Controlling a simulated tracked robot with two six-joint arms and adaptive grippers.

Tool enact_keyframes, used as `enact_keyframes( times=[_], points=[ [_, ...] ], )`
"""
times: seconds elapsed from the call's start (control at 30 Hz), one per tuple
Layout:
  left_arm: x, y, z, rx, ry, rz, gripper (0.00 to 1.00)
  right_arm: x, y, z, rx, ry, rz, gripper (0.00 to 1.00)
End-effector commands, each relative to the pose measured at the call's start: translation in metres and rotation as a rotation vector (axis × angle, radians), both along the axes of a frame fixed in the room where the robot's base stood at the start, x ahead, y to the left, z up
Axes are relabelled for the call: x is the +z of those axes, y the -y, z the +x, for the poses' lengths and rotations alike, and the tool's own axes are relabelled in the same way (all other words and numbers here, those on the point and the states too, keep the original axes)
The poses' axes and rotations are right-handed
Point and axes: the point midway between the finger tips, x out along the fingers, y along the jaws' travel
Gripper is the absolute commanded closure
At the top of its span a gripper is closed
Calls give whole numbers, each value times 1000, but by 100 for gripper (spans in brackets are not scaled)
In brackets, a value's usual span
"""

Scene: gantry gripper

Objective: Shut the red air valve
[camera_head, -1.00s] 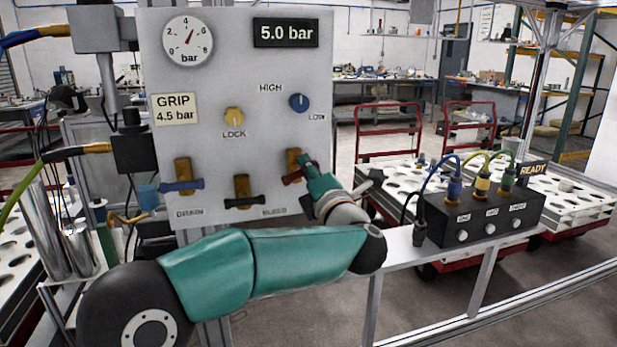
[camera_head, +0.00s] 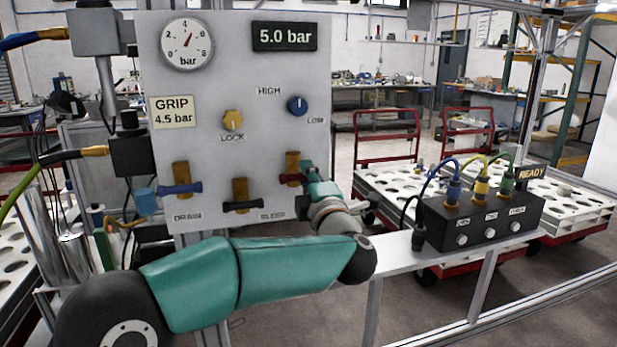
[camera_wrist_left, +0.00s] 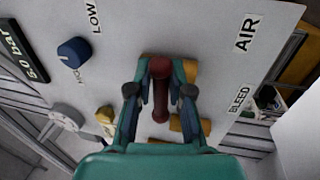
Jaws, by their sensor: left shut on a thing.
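The red valve handle (camera_head: 290,179) is at the lower right of the grey panel, on a brass valve body (camera_head: 292,160). It looks roughly level, crosswise to the upright brass body. My left gripper (camera_head: 305,176) is at its right end and covers that part. In the left wrist view the red handle (camera_wrist_left: 160,92) lies between the two fingers of my left gripper (camera_wrist_left: 160,94), which is shut on it. The AIR label shows in the left wrist view (camera_wrist_left: 247,35). My right gripper is not in view.
A blue handle (camera_head: 180,189) and a black handle (camera_head: 243,206) sit left of the red one, both level. A yellow knob (camera_head: 233,121) and a blue knob (camera_head: 297,105) are above. A black box with cables (camera_head: 480,219) stands on the rail at right.

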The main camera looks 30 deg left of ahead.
Motion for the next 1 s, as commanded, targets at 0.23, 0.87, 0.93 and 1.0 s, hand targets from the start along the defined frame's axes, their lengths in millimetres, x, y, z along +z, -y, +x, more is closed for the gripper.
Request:
enact_keyframes(
  times=[0.23, 0.87, 0.93, 1.0],
  points=[
    [-4, 3, 2, -9, -9, -2, 59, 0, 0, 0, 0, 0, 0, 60],
    [-9, 29, -22, -8, -5, -1, 59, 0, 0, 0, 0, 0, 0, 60],
    [-12, 40, -31, -9, -5, -1, 59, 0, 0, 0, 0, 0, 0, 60],
    [-15, 51, -40, -10, -6, 0, 59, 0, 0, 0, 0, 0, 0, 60]
  ],
)
